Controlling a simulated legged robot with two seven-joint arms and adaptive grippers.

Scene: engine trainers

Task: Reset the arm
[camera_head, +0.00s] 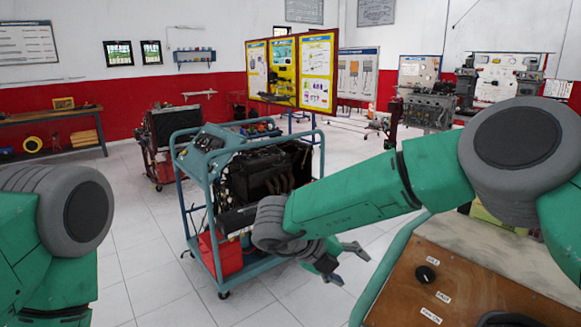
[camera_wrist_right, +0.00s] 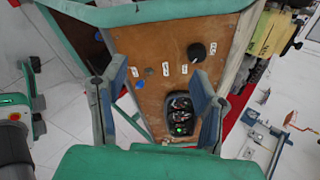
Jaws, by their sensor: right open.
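My right arm (camera_head: 350,205) comes in from the right and reaches across the head view toward the middle. My right gripper (camera_head: 345,262) is at its end, low in the middle, with its fingers spread and nothing between them. In the right wrist view the two fingers of the right gripper (camera_wrist_right: 155,105) stand wide apart. The brown control panel (camera_wrist_right: 150,65) shows beyond them. My left arm (camera_head: 60,225) shows only in part at the left edge. Its gripper is out of view.
A blue-framed engine trainer cart (camera_head: 208,215) stands just beyond the right gripper, with a red box (camera_head: 222,255) low inside. The brown panel (camera_head: 455,285) with a black knob (camera_head: 425,274) is at the lower right. Tiled floor (camera_head: 135,255) is clear at left.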

